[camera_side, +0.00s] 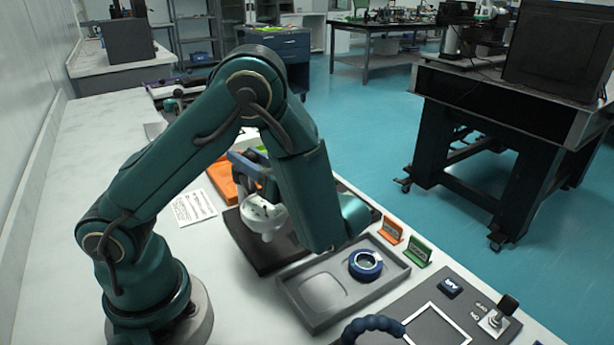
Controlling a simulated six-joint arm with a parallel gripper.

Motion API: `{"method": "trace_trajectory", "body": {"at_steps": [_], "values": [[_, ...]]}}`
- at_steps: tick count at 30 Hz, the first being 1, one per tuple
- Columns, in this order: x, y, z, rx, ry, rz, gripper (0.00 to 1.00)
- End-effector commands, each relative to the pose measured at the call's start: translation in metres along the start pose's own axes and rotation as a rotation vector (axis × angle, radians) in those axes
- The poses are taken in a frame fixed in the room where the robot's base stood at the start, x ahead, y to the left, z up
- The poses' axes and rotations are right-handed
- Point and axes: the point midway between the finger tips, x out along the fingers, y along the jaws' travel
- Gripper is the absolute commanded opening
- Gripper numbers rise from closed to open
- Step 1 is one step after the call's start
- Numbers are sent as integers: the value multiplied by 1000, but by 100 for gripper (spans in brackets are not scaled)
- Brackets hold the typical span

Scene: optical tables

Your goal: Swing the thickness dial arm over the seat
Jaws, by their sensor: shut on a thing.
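The thickness dial (263,214) is a white round gauge with a short stem pointing down. It hangs above a dark base plate (254,245) left of my forearm. A blue-grey bar (243,163), seemingly the dial arm, shows just above and behind the gauge and runs behind my forearm. My gripper is hidden behind my forearm and wrist, so its fingers and any contact with the dial arm do not show. The seat under the dial cannot be made out.
A grey tray (293,293) with a blue ring (366,264) stands in front. Orange (390,230) and green (418,250) signs stand beside it. A dark panel with a switch (497,318) is at the front right. A printed sheet (194,207) and an orange tray (222,176) lie behind.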

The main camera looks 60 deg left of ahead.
Motion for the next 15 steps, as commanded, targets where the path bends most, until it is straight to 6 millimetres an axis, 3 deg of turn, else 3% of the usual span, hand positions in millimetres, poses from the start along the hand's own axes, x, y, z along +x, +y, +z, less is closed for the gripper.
{"method": "trace_trajectory", "body": {"at_steps": [15], "values": [[-3,7,-1,-5,-18,-97,0]]}}
